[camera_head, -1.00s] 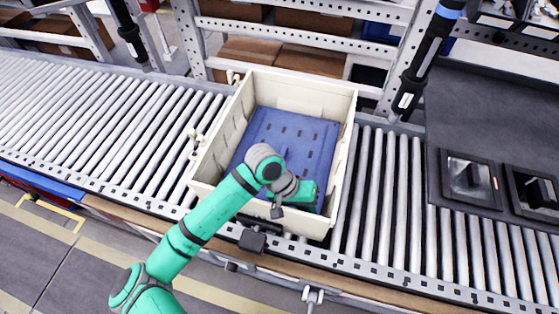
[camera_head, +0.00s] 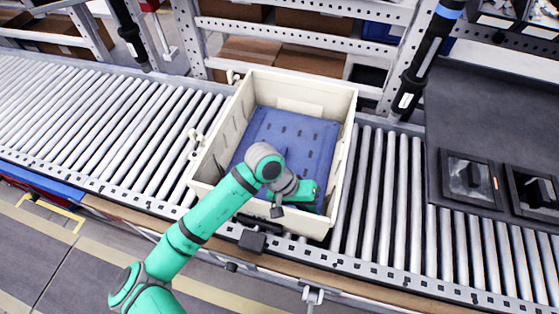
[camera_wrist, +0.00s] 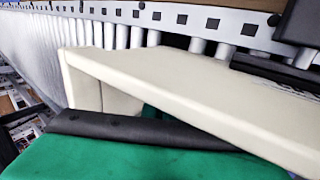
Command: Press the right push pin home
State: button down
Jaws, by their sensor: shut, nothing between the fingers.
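A cream crate (camera_head: 345,150) stands on the roller conveyor. Inside it lies a blue panel (camera_head: 285,133) with several small dark slots. My gripper (camera_head: 303,193) is inside the crate at its near right part, low over the near end of the panel. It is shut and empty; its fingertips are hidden. I cannot make out the right push pin in either view; my arm covers the near part of the panel. In the wrist view the crate's rim (camera_wrist: 190,88) fills the middle, and a green part of mine blocks the bottom.
The crate's near and right walls are close to my gripper. Conveyor rollers (camera_head: 385,190) are bare on both sides of the crate. A dark table with two black-framed trays (camera_head: 470,178) is at the right. A metal rack (camera_head: 300,30) stands behind.

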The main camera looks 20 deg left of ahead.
jog(key=shift+r, duration=2.1)
notch_tip(320, 180, up, 13)
